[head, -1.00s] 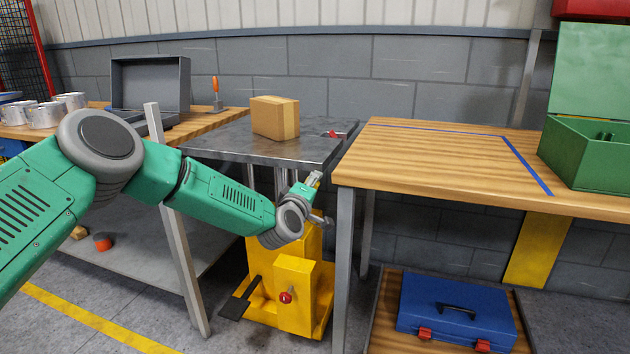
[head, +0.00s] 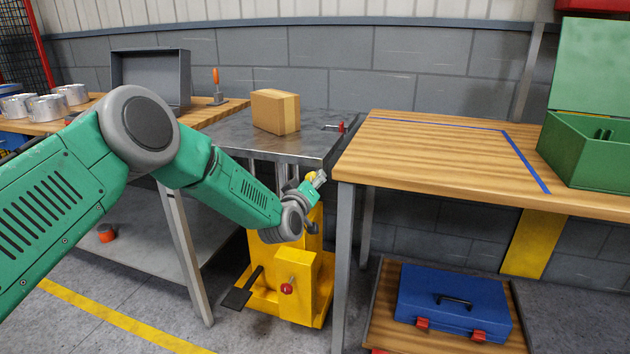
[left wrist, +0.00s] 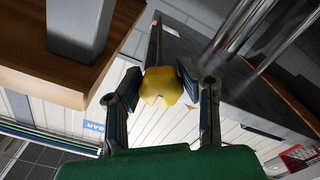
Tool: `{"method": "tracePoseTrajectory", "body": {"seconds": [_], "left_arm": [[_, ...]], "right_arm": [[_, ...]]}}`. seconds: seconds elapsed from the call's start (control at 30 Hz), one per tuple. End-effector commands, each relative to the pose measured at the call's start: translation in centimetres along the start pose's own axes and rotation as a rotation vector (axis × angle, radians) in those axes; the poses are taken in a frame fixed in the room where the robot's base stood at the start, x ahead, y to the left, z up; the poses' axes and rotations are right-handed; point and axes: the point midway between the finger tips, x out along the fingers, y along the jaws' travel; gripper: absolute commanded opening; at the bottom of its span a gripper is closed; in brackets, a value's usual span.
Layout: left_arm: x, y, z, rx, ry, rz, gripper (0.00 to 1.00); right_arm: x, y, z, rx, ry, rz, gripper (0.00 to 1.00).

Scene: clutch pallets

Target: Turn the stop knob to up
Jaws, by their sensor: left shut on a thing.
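A yellow knob (head: 311,176) sits on a dark rod by the front right edge of the grey lift table (head: 232,128). My left gripper (head: 318,178) is at that knob, below the tabletop edge. In the left wrist view the yellow knob (left wrist: 161,87) lies between the two fingers of my left gripper (left wrist: 160,82), which is shut on it. A small red stop piece (head: 341,127) stands upright at the right edge of the tabletop. My right gripper is not in view.
A cardboard box (head: 275,111) rests on the lift table. A wooden bench (head: 430,165) stands close on the right, with a green box (head: 590,150) on it. The yellow lift base (head: 300,285) carries a red knob (head: 286,288). A blue case (head: 453,300) lies low at the right.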

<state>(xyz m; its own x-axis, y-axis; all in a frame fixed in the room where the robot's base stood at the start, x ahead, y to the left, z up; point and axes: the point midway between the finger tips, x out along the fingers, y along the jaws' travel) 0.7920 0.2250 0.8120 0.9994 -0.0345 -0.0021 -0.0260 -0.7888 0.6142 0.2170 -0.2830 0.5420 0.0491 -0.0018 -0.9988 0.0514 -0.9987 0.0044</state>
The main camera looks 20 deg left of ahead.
Motion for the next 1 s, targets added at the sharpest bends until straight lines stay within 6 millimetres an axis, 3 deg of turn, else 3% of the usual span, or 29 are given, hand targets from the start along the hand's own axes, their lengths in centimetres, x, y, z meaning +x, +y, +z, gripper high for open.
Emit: {"method": "tracePoseTrajectory", "body": {"seconds": [0.4, 0.43, 0.5, 0.83, 1.0], "left_arm": [[0.0, -0.3, -0.3, 0.006, 0.005, -0.005, 0.02], [0.0, -0.3, -0.3, 0.006, 0.005, -0.005, 0.38], [0.0, -0.3, -0.3, 0.006, 0.005, -0.005, 0.54], [-0.1, 0.1, -0.1, 0.006, 0.002, -0.001, 0.54], [-1.5, 0.0, -0.1, 0.006, 0.000, -0.001, 0.54]], "right_arm": [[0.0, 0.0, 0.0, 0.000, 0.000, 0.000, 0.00], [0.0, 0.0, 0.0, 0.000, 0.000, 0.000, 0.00], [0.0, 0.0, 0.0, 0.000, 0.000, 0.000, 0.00], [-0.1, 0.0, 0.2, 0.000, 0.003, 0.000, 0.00], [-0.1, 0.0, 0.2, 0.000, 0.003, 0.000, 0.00]]}}
